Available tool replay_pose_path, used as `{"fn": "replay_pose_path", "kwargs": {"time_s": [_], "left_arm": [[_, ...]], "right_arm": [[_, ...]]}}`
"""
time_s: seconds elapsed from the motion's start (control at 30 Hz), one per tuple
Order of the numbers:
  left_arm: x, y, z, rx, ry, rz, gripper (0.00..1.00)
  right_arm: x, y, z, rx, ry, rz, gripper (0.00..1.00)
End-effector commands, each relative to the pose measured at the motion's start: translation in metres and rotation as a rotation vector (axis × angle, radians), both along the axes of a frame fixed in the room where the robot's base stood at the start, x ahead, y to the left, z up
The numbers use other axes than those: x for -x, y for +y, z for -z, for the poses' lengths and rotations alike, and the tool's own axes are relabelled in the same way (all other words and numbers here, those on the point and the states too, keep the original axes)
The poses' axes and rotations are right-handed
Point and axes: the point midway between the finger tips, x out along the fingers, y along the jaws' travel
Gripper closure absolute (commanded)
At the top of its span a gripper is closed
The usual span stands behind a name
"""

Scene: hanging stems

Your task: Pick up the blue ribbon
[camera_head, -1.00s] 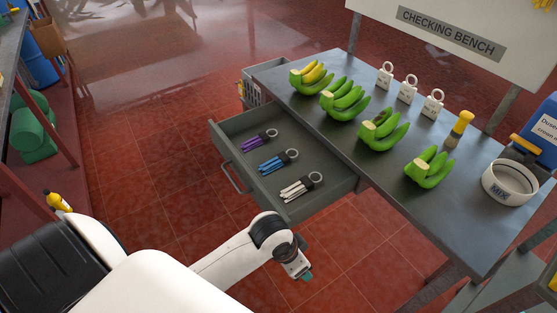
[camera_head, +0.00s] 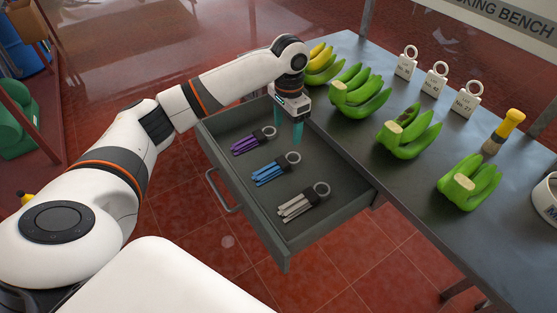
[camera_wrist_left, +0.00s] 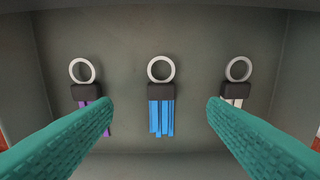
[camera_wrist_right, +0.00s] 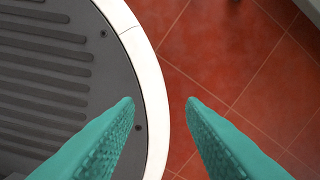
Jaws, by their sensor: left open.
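The blue ribbon (camera_head: 268,172) lies in the open drawer (camera_head: 335,196), bound by a black band with a pale ring at its end. It lies between a purple ribbon (camera_head: 245,145) and a white ribbon (camera_head: 296,209). In the left wrist view the blue ribbon (camera_wrist_left: 161,117) shows centred between the fingers, farther off and untouched. My left gripper (camera_head: 288,132) points down over the drawer, open and empty, above the ribbons' ring side. My right gripper shows only in the right wrist view (camera_wrist_right: 160,105), with its fingers apart and nothing between them, over the floor and my base.
The bench (camera_head: 400,205) right of the drawer carries several banana bunches (camera_head: 362,95), white ring-topped tags (camera_head: 435,80) and a yellow-handled brush (camera_head: 503,132). The drawer's walls rise around the ribbons. Red tiled floor (camera_head: 205,245) lies in front of the drawer.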

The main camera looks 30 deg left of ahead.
Motion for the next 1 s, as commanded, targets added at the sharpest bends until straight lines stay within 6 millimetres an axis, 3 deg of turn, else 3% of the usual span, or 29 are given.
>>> {"fn": "replay_pose_path", "kwargs": {"time_s": [0.03, 0.17, 0.4, 0.5, 0.67, 0.8, 1.0], "left_arm": [[-0.001, 0.003, 0.004, -0.001, -0.001, -0.007, 0.33], [-0.001, 0.005, 0.012, 0.0, 0.004, -0.013, 0.33], [0.0, 0.004, 0.053, 0.001, 0.004, -0.012, 0.33], [-0.001, 0.004, 0.064, 0.001, 0.002, -0.012, 0.33], [0.0, 0.003, 0.074, 0.001, 0.0, -0.011, 0.33], [0.001, -0.001, 0.095, 0.0, 0.003, -0.01, 0.33], [0.002, -0.001, 0.118, 0.0, 0.0, -0.011, 0.33]], "right_arm": [[-0.008, 0.007, 0.008, -0.009, -0.011, 0.002, 0.64], [-0.017, 0.013, 0.008, -0.018, -0.025, 0.002, 0.64], [0.028, -0.009, 0.01, 0.012, 0.041, -0.004, 0.64], [0.034, -0.013, 0.011, 0.018, 0.051, -0.005, 0.64], [0.02, -0.011, 0.011, 0.015, 0.03, -0.005, 0.64], [0.003, -0.006, 0.01, 0.008, 0.001, -0.003, 0.64], [0.003, 0.004, 0.011, -0.005, 0.002, 0.002, 0.64]]}}
